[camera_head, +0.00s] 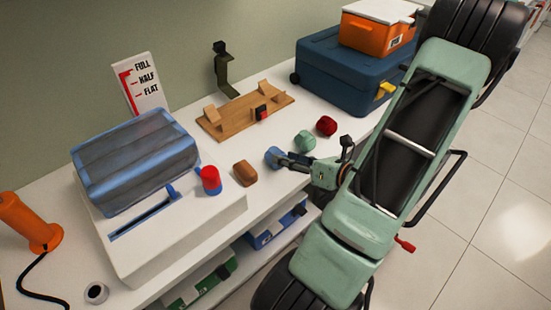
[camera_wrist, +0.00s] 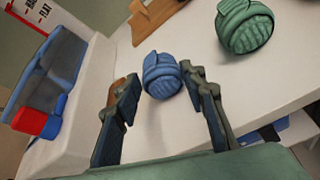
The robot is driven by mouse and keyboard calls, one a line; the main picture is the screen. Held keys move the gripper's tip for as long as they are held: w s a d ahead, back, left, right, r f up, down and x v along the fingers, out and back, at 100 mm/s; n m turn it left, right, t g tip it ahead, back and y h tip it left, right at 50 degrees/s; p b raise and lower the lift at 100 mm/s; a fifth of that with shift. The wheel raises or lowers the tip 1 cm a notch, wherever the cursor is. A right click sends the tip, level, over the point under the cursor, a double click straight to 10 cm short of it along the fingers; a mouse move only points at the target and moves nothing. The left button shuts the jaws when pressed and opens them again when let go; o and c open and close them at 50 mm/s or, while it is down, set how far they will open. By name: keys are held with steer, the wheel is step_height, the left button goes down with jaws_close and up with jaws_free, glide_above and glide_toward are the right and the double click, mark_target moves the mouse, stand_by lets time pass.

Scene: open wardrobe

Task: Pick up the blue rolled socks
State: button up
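The blue rolled socks (camera_wrist: 162,76) lie on the white surface in the wrist view, just beyond and between my fingertips. They also show in the head view (camera_head: 273,157), at the tip of my gripper and partly hidden by it. My gripper (camera_wrist: 160,84) is open, with one finger on each side of the near part of the socks. The right fingertip looks very close to them; I cannot tell whether it touches. In the head view my gripper (camera_head: 293,163) reaches in from the right, low over the surface.
Green rolled socks (camera_head: 304,141) and a red roll (camera_head: 326,125) lie to the right. A brown block (camera_head: 245,173) and a red-and-blue piece (camera_head: 209,180) are to the left, beside a white box with a blue lid (camera_head: 137,162). A wooden board (camera_head: 245,111) lies behind.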

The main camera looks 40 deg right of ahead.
steer(key=x, duration=0.4)
steer(key=shift+b, duration=0.35)
steer(key=c, duration=0.7)
steer(key=shift+r, duration=0.15)
steer(key=shift+c, duration=0.2)
